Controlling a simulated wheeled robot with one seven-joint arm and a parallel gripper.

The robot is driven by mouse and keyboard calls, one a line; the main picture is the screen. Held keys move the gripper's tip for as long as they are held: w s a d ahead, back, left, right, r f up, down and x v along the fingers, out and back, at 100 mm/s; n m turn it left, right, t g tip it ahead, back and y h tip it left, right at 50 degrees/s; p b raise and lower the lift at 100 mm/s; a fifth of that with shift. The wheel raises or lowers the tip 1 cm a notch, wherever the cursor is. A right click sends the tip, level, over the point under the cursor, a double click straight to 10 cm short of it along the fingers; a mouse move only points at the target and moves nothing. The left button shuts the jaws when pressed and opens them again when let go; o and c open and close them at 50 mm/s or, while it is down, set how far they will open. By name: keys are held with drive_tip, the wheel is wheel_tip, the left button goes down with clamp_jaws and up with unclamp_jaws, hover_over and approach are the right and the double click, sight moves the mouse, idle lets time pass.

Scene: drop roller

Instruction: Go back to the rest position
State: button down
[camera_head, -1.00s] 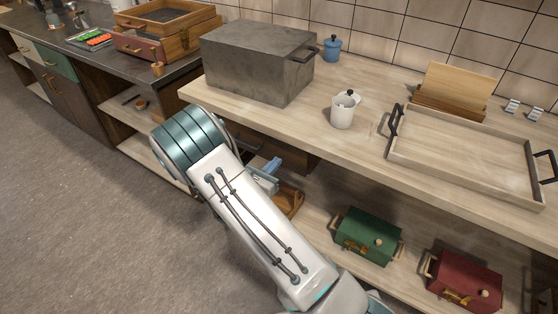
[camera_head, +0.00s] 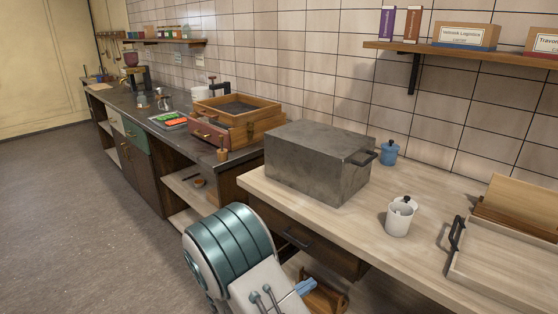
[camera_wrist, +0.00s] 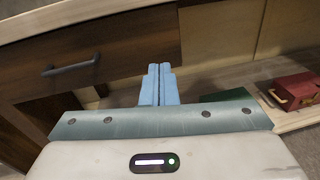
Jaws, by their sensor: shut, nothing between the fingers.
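My gripper (camera_wrist: 159,86) shows in the wrist view with its two blue fingers together and nothing between them. In the head view a blue fingertip (camera_head: 306,287) shows beside my folded arm, low in front of the counter; most of the gripper is hidden there. The gripper is apart from the closed drawer (camera_head: 300,238) with its dark handle, which also shows at the left of the wrist view (camera_wrist: 75,66).
A red box (camera_wrist: 296,91) stands on the lower shelf. Open floor (camera_head: 75,210) lies left.

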drive_tip(key=s+d+r+m+g+y+p, duration=0.2)
drive_tip(key=s+d+r+m+g+y, duration=0.2)
drive_tip(key=s+d+r+m+g, duration=0.85)
drive_tip(key=s+a+r+m+t+y+p, duration=0.2)
drive_tip(key=s+a+r+m+t+y, duration=0.3)
drive_tip(key=m, duration=0.7)
wheel_tip(320, 180, up, 3)
drive_tip(key=s+y, duration=0.2)
drive_tip(key=y, duration=0.2)
drive_tip(key=shift+y, duration=0.4)
